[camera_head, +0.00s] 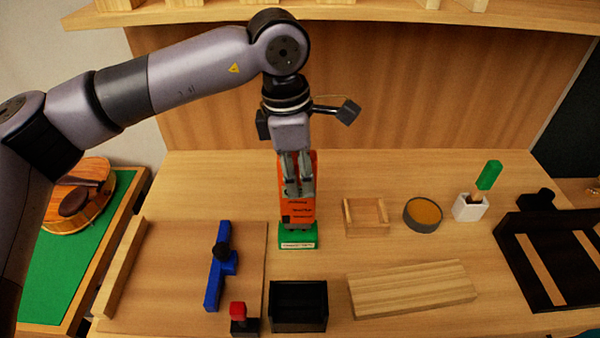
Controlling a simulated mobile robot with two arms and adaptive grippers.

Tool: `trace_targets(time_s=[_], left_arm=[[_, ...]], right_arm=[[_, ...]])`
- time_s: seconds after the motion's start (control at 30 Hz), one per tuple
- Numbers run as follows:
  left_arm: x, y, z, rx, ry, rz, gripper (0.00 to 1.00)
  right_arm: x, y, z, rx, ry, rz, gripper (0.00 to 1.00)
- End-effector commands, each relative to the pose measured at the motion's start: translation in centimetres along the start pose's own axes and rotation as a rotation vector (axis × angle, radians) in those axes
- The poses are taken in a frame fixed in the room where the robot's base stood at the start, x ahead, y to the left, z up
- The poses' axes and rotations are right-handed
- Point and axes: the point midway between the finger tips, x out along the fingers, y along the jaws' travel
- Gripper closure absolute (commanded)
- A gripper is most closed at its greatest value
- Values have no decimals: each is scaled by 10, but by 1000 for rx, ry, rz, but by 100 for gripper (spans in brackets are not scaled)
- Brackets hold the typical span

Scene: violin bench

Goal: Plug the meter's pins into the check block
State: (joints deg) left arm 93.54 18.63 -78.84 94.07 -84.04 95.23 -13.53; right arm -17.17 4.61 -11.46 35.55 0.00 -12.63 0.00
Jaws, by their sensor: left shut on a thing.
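The meter (298,208) is an orange upright box with dark lettering and a small black patch low on its front. My left gripper (299,187) points down and is shut on the meter from above. The check block (298,238) is a green block with a white label on its front, on the table directly under the meter. The meter's lower end meets or nearly meets the block's top. The pins do not show, so I cannot tell whether they sit in the block. My right gripper is out of view.
A blue clamp-like tool (216,278), a black open box (298,305), a red-topped piece (238,312) and a wooden board (412,289) lie in front. A wooden tray (366,230), a round tin (423,227) and a white holder (470,207) stand to the right.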

Motion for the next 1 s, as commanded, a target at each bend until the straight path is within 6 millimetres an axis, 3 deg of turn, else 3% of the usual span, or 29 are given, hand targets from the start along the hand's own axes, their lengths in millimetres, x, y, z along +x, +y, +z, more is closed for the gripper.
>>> trace_targets(time_s=[1.0], left_arm=[[13,0,-2,0,-1,1,100]], right_arm=[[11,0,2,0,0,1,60]])
